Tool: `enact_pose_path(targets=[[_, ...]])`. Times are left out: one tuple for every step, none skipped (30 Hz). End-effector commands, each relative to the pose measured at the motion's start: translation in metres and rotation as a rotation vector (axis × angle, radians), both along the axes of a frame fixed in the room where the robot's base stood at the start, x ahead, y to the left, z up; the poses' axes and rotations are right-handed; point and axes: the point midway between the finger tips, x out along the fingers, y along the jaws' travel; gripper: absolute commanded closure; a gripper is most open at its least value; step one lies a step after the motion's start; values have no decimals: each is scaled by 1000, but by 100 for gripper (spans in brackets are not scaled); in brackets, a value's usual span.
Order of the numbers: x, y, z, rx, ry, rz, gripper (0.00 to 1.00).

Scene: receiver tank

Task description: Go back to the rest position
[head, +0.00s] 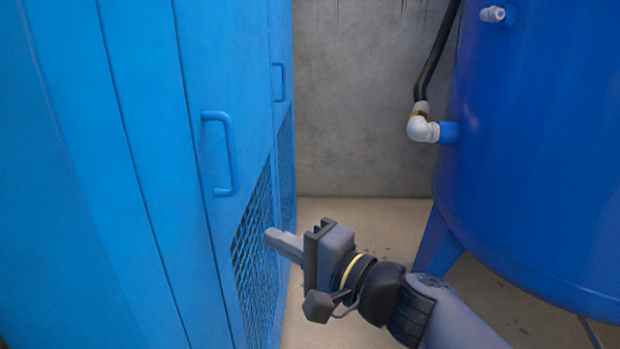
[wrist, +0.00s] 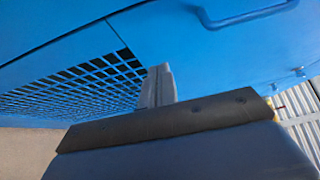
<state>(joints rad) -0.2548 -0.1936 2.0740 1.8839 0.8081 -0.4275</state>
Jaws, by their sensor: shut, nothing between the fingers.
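My gripper (head: 272,236) is shut and empty. In the head view it points left toward the mesh panel of a blue cabinet (head: 150,120), close to it; I cannot tell whether it touches. My arm reaches in from the lower right. In the wrist view my gripper's fingers (wrist: 158,72) are together in front of the blue cabinet (wrist: 190,40), with its mesh (wrist: 80,85) on the left and a door handle (wrist: 255,14) at the upper right.
A large blue tank (head: 550,150) on legs stands at the right, with a white elbow fitting (head: 421,127) and a black hose (head: 436,50). The cabinet has protruding handles (head: 220,153). A grey wall (head: 365,100) closes the back. Bare floor (head: 370,218) lies between cabinet and tank.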

Motion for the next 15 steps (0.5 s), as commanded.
enact_pose_path(targets=[[0,0,0,0,0,0,100],[0,0,0,0,0,0,100],[0,0,0,0,0,0,100],[0,0,0,0,0,0,100],[0,0,0,0,0,0,100],[1,0,0,0,0,0,100],[2,0,0,1,1,0,100],[3,1,-1,0,1,0,100],[5,1,-1,0,1,0,100],[7,2,-1,0,1,0,100],[9,3,-1,0,1,0,100],[14,4,-1,0,1,0,100],[17,5,-1,0,2,0,100],[21,6,-2,0,2,0,100],[26,8,-2,0,2,0,100]])
